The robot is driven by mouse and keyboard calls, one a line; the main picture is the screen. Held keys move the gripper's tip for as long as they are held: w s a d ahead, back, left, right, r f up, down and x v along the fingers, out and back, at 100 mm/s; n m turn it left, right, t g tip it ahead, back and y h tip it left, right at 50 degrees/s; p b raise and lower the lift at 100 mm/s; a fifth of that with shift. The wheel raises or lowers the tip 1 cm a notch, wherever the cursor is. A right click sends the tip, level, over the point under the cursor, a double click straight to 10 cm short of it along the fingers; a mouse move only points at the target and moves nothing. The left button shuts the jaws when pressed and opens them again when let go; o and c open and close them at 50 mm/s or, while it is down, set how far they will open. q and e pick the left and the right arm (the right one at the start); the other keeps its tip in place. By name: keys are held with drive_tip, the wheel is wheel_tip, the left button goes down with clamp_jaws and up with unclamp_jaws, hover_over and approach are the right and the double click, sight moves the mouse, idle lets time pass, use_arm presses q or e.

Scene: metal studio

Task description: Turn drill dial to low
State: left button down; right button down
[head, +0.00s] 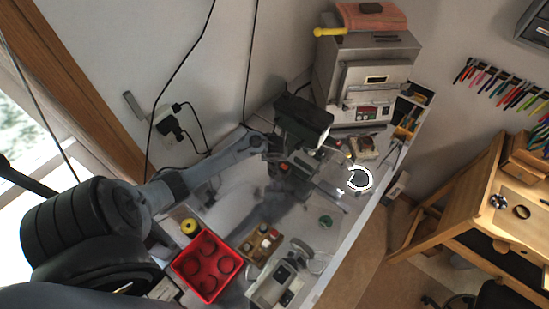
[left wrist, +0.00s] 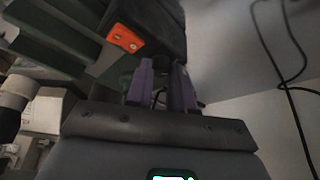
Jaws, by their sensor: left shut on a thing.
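The drill (head: 303,118) is a dark, boxy machine head in the middle of the head view, at the back of the workbench. In the left wrist view its dark body (left wrist: 150,20) fills the top, with an orange switch plate (left wrist: 125,38) on it. My left arm reaches in from the left to the drill. The purple fingers of my left gripper (left wrist: 161,78) are shut on a small dark round part at the drill's body, apparently the dial (left wrist: 160,62). The dial's markings and setting are hidden. My right gripper is not in view.
A red tray (head: 205,268) with round compartments, a yellow roll (head: 190,227) and a small box of bottles (head: 261,243) stand on the near bench. A grey kiln-like machine (head: 366,75) stands behind the drill. Black cables hang on the wall at the left.

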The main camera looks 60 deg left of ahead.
use_arm(q)
drive_tip(key=shift+n, duration=0.4)
drive_tip(key=c, duration=1)
unclamp_jaws()
drive_tip(key=shift+d+r, duration=0.25)
drive_tip(key=shift+r, duration=0.2)
drive_tip(key=v, duration=0.9)
drive_tip(key=shift+r, duration=0.35)
drive_tip(key=shift+s+d, duration=0.1)
